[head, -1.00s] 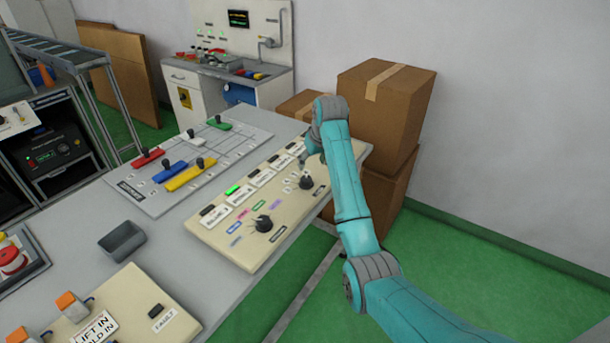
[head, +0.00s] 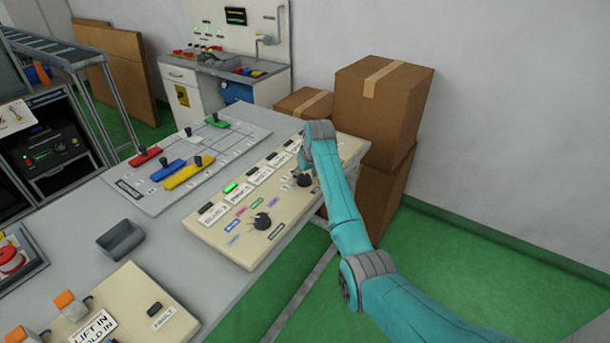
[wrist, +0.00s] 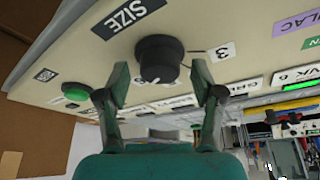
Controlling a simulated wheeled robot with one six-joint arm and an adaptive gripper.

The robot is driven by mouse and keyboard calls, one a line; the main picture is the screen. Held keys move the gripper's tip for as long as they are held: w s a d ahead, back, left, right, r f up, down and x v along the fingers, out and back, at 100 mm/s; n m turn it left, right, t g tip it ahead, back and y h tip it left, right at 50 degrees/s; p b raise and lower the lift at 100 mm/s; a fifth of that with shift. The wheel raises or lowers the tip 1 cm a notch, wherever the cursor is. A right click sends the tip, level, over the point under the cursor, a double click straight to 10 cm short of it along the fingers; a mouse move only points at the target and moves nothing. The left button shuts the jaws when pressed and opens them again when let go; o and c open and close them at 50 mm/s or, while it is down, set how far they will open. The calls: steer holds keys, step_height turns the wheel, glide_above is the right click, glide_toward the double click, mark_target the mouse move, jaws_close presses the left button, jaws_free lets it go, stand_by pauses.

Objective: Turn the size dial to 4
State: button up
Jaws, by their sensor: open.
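The size dial is a round black knob (wrist: 160,58) on a cream panel, beside a black SIZE label (wrist: 128,17) in the wrist view. A white tag marked 3 (wrist: 222,51) sits right of it; other number tags are partly hidden. In the head view the dial (head: 303,180) is at the panel's right part, close under my arm's end. My gripper (wrist: 158,78) is open, with one finger on each side of the dial. Gaps show between the fingers and the knob. I cannot tell whether either finger touches it.
A second black dial (head: 262,221) with coloured labels is on the same panel (head: 225,248). A green button (wrist: 76,92) is left of the size dial in the wrist view. Cardboard boxes (head: 382,105) stand behind my arm. A board with coloured sliders (head: 140,195) lies to the left.

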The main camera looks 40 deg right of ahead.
steer(key=c, duration=1.1)
steer(key=shift+c, duration=0.2)
steer(key=shift+n, duration=0.3)
steer(key=n+y, duration=0.1)
steer(key=n, duration=0.2)
steer(key=shift+d, duration=0.1)
steer(key=n+y, duration=0.2)
steer(key=n, duration=0.2)
steer(key=shift+d+g, duration=0.1)
steer(key=shift+g, duration=0.2)
steer(key=n+g+y, duration=0.1)
steer(key=n, duration=0.3)
steer(key=shift+w, duration=0.1)
steer(key=shift+n+g+y, duration=0.4)
steer(key=shift+n+g, duration=0.2)
steer(key=shift+n, duration=1.6)
